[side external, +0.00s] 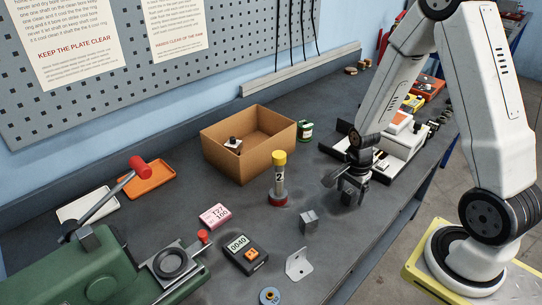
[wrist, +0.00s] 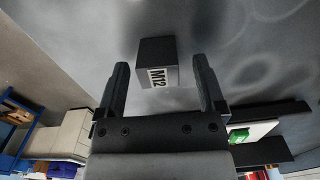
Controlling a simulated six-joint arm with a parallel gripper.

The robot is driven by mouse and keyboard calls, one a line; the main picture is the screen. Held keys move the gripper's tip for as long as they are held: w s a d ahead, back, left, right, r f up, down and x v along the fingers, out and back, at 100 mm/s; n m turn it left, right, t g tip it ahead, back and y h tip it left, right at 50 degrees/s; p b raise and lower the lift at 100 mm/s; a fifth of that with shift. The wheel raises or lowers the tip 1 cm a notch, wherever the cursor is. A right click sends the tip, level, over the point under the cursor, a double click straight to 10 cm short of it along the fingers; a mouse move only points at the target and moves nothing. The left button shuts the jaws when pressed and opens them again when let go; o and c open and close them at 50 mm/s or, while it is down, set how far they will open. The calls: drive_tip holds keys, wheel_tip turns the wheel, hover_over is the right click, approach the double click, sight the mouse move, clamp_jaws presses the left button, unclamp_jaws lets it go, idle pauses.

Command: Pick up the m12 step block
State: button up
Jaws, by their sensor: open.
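The m12 step block (side external: 309,221) is a small grey metal block standing on the dark bench top. In the wrist view the block (wrist: 157,63) shows a pale face lettered M12. My gripper (side external: 347,196) hangs above the bench, to the right of the block and apart from it in the side view. In the wrist view the gripper's two fingers (wrist: 160,75) are spread, with the block ahead of and between their tips. Nothing is held.
A yellow-capped cylinder marked 2 (side external: 278,180) stands left of the block, near a cardboard box (side external: 257,170). A white tray (side external: 400,150) is behind my gripper.

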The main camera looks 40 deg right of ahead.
drive_tip(key=shift+f, duration=0.25)
drive_tip(key=shift+c, duration=0.2)
clamp_jaws()
idle(0.3)
